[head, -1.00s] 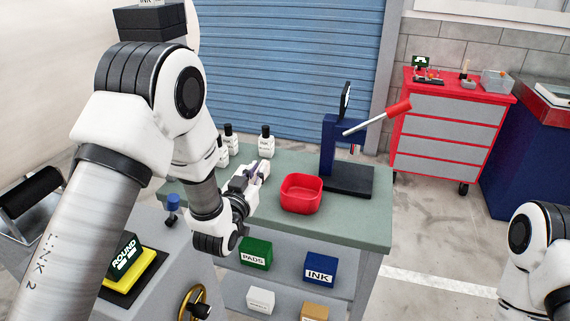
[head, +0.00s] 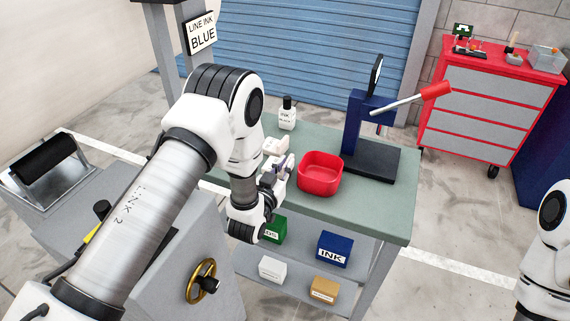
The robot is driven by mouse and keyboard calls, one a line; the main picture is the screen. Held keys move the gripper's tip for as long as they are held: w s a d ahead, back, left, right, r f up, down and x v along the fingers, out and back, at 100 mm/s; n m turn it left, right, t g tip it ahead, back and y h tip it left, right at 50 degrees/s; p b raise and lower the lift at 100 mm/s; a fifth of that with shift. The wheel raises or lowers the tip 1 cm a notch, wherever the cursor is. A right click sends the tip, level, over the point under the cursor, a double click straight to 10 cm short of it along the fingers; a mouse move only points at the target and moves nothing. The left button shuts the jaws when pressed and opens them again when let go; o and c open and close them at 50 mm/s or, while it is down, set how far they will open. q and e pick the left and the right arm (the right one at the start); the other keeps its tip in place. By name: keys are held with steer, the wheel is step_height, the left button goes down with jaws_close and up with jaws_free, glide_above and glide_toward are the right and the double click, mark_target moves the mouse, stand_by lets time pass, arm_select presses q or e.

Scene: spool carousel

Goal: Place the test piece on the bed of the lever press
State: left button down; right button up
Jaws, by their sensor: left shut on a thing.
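The blue lever press (head: 354,120) stands at the far right of the green-topped bench, its red-handled lever raised to the right. Its dark flat bed (head: 376,163) looks bare. My left gripper (head: 286,163) is over the bench, just left of the red bin, and apart from the press. It is shut on a small purple-grey thing, seemingly the test piece (head: 283,172), mostly hidden by the fingers. My right gripper is out of view; only part of that arm shows at the right edge.
The open red bin (head: 320,173) stands between my left gripper and the press. An ink bottle (head: 287,113) stands at the back of the bench (head: 385,212). A small white block (head: 276,146) shows behind the gripper. Boxes, including a blue INK box (head: 333,250), sit on the lower shelf.

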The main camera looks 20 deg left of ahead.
arm_select(q)
steer(key=shift+f, duration=0.2)
steer(key=c, duration=1.5)
jaws_free()
steer(key=shift+r, duration=0.1)
